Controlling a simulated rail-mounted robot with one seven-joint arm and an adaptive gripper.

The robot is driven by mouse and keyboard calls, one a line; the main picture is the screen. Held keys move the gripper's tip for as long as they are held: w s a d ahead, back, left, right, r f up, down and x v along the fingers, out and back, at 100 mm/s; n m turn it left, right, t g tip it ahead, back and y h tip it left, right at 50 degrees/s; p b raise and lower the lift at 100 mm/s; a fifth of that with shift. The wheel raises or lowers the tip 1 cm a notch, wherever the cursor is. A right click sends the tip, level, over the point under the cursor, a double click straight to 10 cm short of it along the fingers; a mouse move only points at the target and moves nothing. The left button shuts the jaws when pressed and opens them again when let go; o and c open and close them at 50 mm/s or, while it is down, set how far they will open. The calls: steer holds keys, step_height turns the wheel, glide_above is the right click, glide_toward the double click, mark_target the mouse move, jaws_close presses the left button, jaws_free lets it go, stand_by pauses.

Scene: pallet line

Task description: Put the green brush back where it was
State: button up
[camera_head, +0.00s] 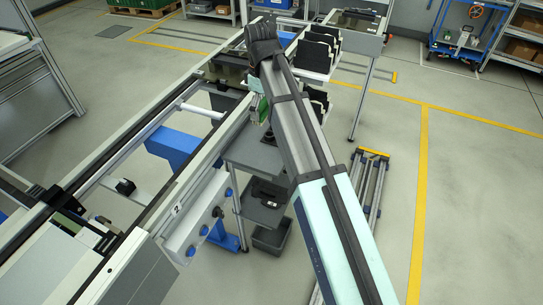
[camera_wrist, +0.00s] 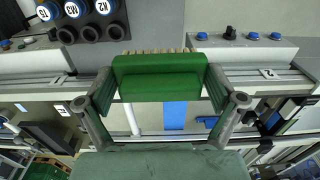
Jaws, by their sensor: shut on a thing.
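The green brush (camera_wrist: 160,82) is between the two fingers of my gripper (camera_wrist: 160,92) in the wrist view. My gripper is shut on it, one finger at each end. Its tan bristles point to the top of the picture. In the head view a small green part of the brush (camera_head: 263,110) shows beside my arm, over the right rail of the line. The rest of the brush and most of my gripper are hidden by the arm there. The place where the brush was cannot be told from these frames.
A panel with blue knobs (camera_head: 205,230) hangs on the near side of the line (camera_head: 150,190). Grey shelves (camera_head: 262,205) stand below my gripper. Black bins (camera_head: 318,52) sit behind the arm. Round labelled holders (camera_wrist: 90,32) are at the wrist view's top left. Open floor lies right.

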step_height(320, 180, down, 19)
steer(key=p, duration=0.4)
steer(key=shift+w, duration=0.1)
stand_by(0.4)
steer(key=o, duration=1)
steer(key=shift+f, duration=0.1)
step_height(320, 180, up, 12)
steer(key=b, duration=0.3)
steer(key=shift+r, duration=0.2)
